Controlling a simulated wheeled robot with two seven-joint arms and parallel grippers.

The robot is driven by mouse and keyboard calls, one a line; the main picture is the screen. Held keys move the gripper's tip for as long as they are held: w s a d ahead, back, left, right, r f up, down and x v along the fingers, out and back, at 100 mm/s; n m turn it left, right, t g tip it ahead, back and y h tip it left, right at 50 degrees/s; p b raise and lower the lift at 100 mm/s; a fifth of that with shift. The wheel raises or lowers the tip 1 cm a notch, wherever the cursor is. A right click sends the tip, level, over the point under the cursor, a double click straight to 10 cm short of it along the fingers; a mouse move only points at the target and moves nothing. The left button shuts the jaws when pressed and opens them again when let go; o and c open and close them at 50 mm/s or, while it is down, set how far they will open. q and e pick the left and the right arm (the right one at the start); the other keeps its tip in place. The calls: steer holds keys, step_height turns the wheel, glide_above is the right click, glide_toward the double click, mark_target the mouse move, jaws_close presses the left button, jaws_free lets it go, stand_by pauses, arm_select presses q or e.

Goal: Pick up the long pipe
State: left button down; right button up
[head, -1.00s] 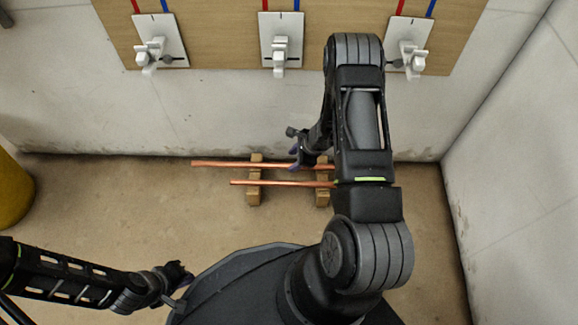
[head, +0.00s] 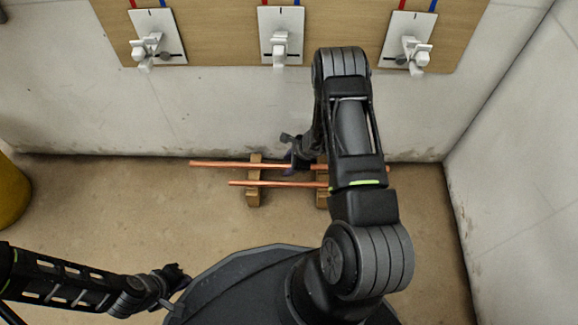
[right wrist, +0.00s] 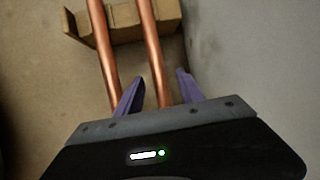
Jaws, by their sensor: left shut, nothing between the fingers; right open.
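The long copper pipe (head: 225,164) lies across two wooden blocks close to the wall. A shorter copper pipe (head: 275,184) lies parallel on the near side. My right gripper (head: 291,167) is open at the long pipe, partly hidden by its own arm. In the right wrist view the long pipe (right wrist: 151,50) runs between the spread purple fingers (right wrist: 158,92); the shorter pipe (right wrist: 103,45) is outside, to their left. I cannot tell how deep the long pipe sits between the fingers. My left gripper (head: 181,276) is shut and empty at the lower left, away from the pipes.
The wooden blocks (head: 254,199) stand on the floor; one also shows in the right wrist view (right wrist: 130,22). The wall (head: 180,115) rises just behind the pipes. Above is a wooden board (head: 215,45) with white valve plates. A yellow object (head: 10,195) stands far left.

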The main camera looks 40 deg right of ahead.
jaws_close()
stand_by(0.4)
stand_by(1.0)
